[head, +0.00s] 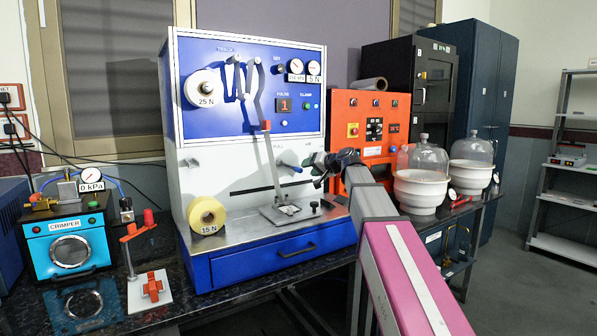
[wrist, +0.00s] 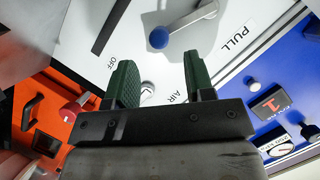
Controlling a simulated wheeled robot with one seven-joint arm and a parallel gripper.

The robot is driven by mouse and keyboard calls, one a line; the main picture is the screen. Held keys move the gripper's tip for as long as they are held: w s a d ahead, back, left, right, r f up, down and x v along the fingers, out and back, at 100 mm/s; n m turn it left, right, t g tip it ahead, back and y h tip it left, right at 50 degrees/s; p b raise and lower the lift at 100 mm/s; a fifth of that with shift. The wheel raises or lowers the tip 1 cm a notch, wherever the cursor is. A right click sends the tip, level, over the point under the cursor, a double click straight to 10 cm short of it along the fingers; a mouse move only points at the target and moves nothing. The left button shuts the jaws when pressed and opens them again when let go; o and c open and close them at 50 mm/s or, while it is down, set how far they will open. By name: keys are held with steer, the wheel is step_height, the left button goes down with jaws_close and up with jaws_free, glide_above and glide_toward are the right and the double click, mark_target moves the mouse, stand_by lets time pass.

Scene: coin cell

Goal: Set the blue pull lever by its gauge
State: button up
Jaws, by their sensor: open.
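The pull lever is a grey bar with a blue round knob (head: 297,169) on the white panel of the blue-and-white machine, under a PULL label. In the wrist view the knob (wrist: 158,38) shows just beyond the fingertips, roughly between them, with its grey bar running up and right. My gripper (head: 322,168) is just right of the knob in the head view. Its green fingers (wrist: 158,62) are open and empty, apart from the knob. Two round gauges (head: 313,67) sit at the machine's upper right; their needles are too small to read.
An orange cabinet (head: 372,105) stands right of the machine. White bowls with glass domes (head: 421,187) stand beyond my arm. A teal crimper (head: 68,248) and a red-handled stand (head: 152,288) are at left. In the wrist view an AIR knob (wrist: 147,88) lies between the fingers.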

mark_target(300, 169)
steer(key=x, duration=0.6)
steer(key=shift+w+a, duration=0.1)
steer(key=shift+a, duration=0.05)
jaws_close()
